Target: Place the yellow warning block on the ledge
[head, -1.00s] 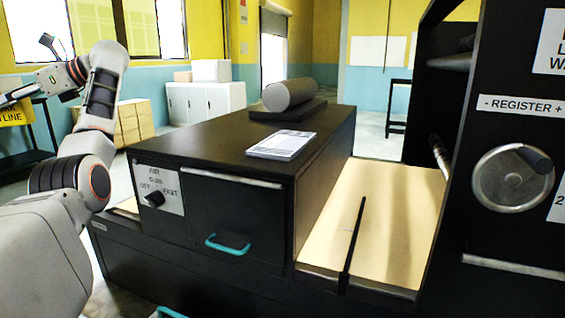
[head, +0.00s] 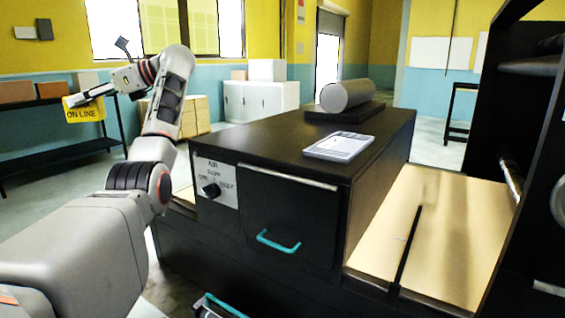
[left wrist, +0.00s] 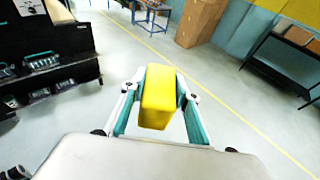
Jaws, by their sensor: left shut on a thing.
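The yellow warning block (head: 84,112) with black lettering ending in "ON LINE" is held at the left of the head view. My left gripper (head: 92,93) is shut on it, off the floor and left of the black machine. In the left wrist view the block (left wrist: 158,97) sits between the two teal-padded fingers of the gripper (left wrist: 160,110). The black machine has a flat top (head: 290,130) and a low tan surface (head: 440,230) on its right. I cannot tell which surface is the ledge. My right gripper is not in view.
A grey roll (head: 347,95) and a paper pad (head: 339,146) lie on the machine top. A dark table (head: 60,158) with boxes stands against the left wall, beyond the block. Open floor (left wrist: 215,110) surrounds the held block.

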